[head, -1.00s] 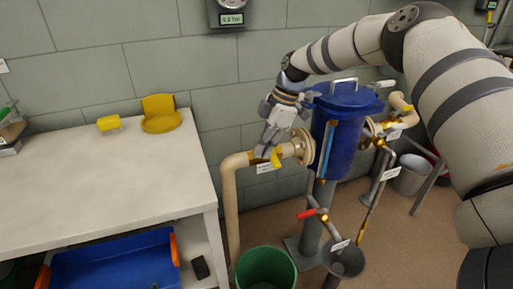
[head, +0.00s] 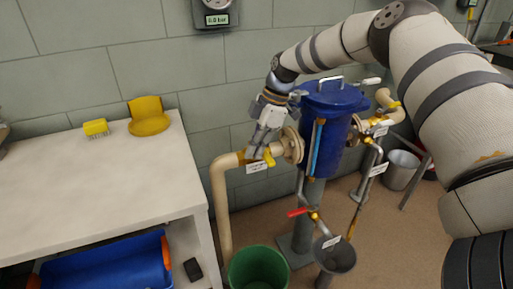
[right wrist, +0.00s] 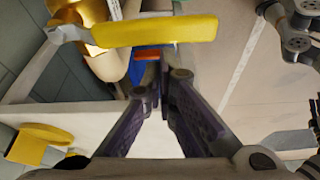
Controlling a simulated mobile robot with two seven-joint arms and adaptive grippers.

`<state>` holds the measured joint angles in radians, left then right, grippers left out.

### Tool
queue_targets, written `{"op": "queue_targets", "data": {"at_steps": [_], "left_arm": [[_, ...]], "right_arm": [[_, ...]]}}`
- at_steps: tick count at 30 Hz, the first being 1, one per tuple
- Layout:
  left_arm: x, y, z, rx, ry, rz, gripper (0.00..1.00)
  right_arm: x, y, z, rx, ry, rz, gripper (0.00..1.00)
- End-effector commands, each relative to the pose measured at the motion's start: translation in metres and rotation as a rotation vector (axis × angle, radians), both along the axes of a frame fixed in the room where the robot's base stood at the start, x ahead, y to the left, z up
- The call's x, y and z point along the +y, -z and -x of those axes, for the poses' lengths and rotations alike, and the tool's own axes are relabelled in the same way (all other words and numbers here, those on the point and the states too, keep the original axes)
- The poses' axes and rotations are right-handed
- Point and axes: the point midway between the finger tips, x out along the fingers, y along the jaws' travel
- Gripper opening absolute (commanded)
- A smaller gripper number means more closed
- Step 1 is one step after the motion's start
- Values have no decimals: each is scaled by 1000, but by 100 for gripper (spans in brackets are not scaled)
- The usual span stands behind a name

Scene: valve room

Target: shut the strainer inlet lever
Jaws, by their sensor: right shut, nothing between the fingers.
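The blue strainer (head: 330,125) stands on a post, with a cream inlet pipe (head: 219,195) joining its left side. The yellow inlet lever (head: 269,157) is on this pipe just left of the flange, its visible end sticking out toward the camera. A white tag hangs below it. My right gripper (head: 257,148) is beside the lever, pointing down, partly hiding its base. In the right wrist view the lever (right wrist: 155,30) lies across the picture just beyond the closed, empty fingertips (right wrist: 164,82). I cannot tell whether they touch it. My left gripper is not in view.
A white bench (head: 100,185) with a yellow brush (head: 95,128) and yellow scoop-like item (head: 148,118) stands left. A green bucket (head: 258,268), red-handled drain valve (head: 300,212) and grey funnel (head: 336,256) are below. A yellow-handled outlet pipe (head: 384,98) is at right.

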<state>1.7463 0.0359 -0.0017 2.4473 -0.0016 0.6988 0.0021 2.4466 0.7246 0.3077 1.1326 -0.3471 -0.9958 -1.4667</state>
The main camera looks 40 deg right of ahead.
Motion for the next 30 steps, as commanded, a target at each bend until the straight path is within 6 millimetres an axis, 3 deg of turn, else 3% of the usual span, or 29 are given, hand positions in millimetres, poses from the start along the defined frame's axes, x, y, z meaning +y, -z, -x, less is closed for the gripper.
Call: {"op": "queue_targets", "data": {"at_steps": [5, 12, 18, 30], "left_arm": [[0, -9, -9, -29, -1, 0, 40], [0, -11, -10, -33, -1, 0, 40], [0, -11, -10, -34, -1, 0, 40], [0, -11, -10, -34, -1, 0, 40]], "right_arm": [[38, -6, -6, -5, -2, 0, 0], [17, -60, -1, -7, 4, -1, 0], [7, -88, 3, -2, 3, 0, 0], [4, -96, 4, -1, 2, -1, 0]]}}
